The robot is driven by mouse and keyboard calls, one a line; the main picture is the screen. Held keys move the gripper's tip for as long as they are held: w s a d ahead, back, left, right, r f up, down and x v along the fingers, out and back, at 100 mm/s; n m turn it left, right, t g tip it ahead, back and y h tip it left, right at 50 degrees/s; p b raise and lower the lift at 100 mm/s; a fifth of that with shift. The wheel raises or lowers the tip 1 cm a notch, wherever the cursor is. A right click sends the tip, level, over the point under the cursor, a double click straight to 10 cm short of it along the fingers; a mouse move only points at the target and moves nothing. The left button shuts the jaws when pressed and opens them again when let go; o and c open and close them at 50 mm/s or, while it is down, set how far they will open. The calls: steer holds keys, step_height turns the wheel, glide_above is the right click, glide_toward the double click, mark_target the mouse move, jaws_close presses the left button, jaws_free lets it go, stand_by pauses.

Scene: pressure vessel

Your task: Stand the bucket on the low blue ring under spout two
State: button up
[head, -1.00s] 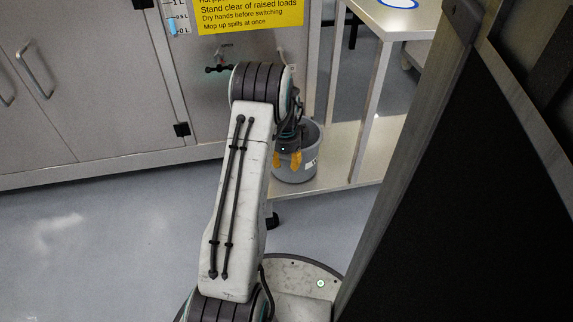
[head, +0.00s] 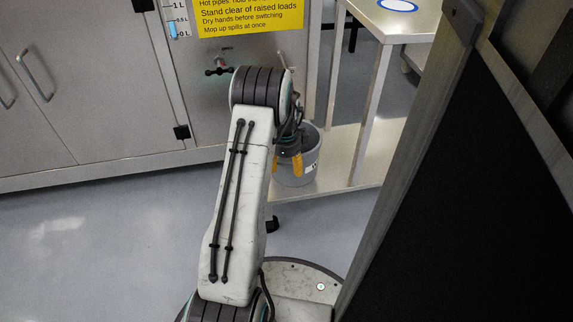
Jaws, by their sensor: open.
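A grey bucket (head: 309,160) stands on the low shelf of the metal stand, just right of my arm. My gripper (head: 288,165) has orange fingertips and is open at the near left side of the bucket. My arm hides part of the gripper and some of the bucket's left side. I cannot tell whether the fingers touch the bucket. A blue ring (head: 398,5) shows on the higher table top at the top right. No low blue ring shows clearly. A small tap (head: 219,70) sticks out from the cabinet front, left of my arm; its number is not shown.
The low shelf (head: 345,150) carries the bucket, with a table leg (head: 371,110) to its right. A large dark panel (head: 460,190) with a metal edge blocks the right side. Grey cabinets (head: 90,90) line the back left. The floor (head: 100,250) at left is clear.

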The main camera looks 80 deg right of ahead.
step_height(320, 180, up, 12)
steer(key=a+p, duration=0.1)
steer(key=p, duration=0.4)
steer(key=shift+a, duration=0.2)
